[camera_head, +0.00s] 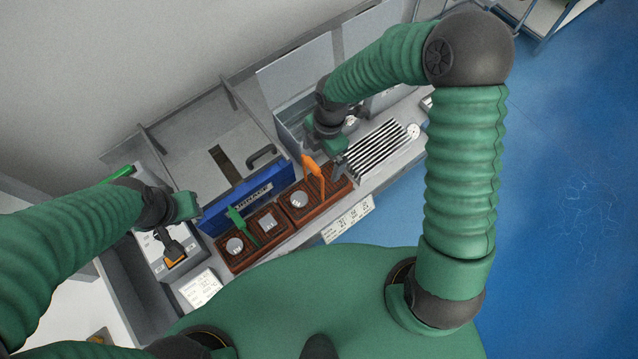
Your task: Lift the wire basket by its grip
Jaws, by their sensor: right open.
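An orange handle (313,168) and a green handle (237,219) rise there. Grey machines line the wall. Blue floor (570,200) is clear on the right.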

